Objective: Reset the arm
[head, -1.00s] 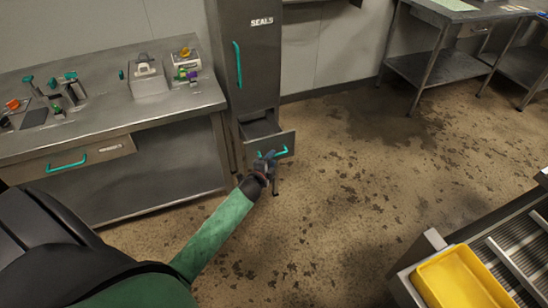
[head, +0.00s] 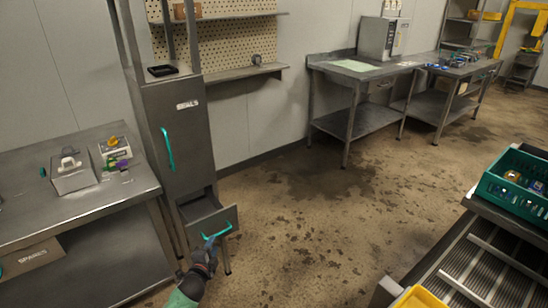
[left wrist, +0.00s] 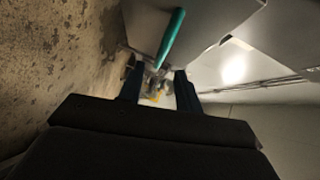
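My left gripper (head: 212,243) is at the front of a pulled-out drawer (head: 227,218) low in the grey SEALS cabinet (head: 183,130). The drawer's teal handle (head: 218,232) is right by the fingertips. In the left wrist view, the two dark fingers (left wrist: 158,80) stand apart with nothing clearly held between them. The teal handle (left wrist: 171,38) shows just beyond them; whether a finger touches it I cannot tell. My right gripper is in neither view.
A steel bench (head: 75,220) with a SPARES drawer (head: 32,258) stands left of the cabinet. A conveyor (head: 490,275) with a green crate (head: 515,190) and part of a yellow tray (head: 420,298) is at the right. The floor between is clear.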

